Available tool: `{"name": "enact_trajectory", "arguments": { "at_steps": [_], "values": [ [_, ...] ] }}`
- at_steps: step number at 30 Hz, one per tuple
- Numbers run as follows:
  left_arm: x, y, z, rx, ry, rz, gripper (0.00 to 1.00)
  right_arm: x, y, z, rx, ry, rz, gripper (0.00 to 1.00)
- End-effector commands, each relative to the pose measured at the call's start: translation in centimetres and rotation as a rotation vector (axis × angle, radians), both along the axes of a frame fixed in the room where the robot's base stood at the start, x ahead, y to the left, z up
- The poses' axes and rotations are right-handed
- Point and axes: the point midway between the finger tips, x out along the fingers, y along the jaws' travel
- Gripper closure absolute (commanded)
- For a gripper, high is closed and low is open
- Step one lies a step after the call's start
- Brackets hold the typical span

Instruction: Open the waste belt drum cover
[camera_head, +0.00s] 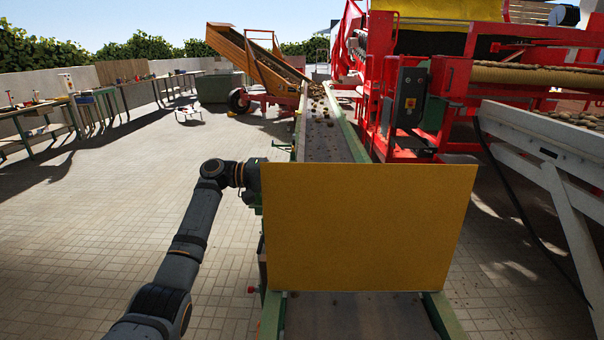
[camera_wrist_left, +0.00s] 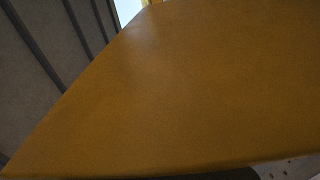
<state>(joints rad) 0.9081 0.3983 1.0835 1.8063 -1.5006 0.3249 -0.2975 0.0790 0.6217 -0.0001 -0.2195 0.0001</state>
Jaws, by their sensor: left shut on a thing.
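The yellow waste belt drum cover (camera_head: 368,228) stands up as a flat panel across the near end of the belt (camera_head: 322,125). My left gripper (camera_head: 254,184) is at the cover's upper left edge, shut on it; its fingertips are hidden. In the left wrist view the cover (camera_wrist_left: 170,95) fills most of the picture, close to the camera. My right gripper is not in view.
A red machine (camera_head: 450,90) with a grey control box (camera_head: 410,97) stands to the right of the belt. A white-framed conveyor (camera_head: 560,165) is at the far right.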

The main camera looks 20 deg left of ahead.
Motion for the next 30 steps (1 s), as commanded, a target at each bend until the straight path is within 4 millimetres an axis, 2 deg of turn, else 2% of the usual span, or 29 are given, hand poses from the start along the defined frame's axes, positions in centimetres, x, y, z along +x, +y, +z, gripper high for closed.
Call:
{"name": "enact_trajectory", "arguments": {
  "at_steps": [17, 18, 22, 30],
  "values": [
    [0.25, 0.13, -0.15, -0.008, 0.026, 0.006, 1.00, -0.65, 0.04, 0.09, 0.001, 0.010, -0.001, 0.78],
    [0.27, 0.15, -0.14, -0.008, 0.026, 0.007, 0.82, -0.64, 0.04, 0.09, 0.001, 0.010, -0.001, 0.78],
    [0.22, 0.11, -0.17, -0.008, 0.026, 0.005, 0.64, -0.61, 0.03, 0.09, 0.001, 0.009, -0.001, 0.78],
    [0.15, 0.10, -0.24, -0.007, 0.027, 0.002, 0.64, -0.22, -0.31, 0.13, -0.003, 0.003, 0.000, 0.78]
  ]
}}
